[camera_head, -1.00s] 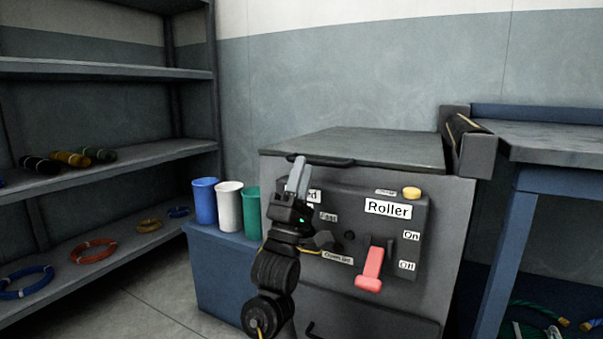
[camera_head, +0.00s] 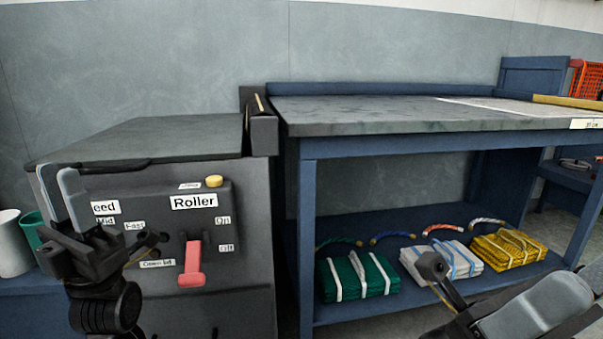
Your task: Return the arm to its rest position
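My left gripper (camera_head: 58,178) is at the far left, in front of the left part of the grey machine's control panel. Its two grey fingers point up with a gap between them, and I see nothing held. The grey machine (camera_head: 255,290) has a panel labelled "Roller" with a red lever (camera_head: 193,262) hanging down near "Off" and a yellow button (camera_head: 214,181). The gripper is apart from the red lever and covers part of the panel's left side.
A blue workbench (camera_head: 309,240) with a grey top stands to the right. Its lower shelf holds green (camera_head: 357,277), white (camera_head: 440,262) and yellow (camera_head: 507,249) net bundles and several rope pieces. A white cup (camera_head: 14,245) and a green cup (camera_head: 33,232) stand at the left.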

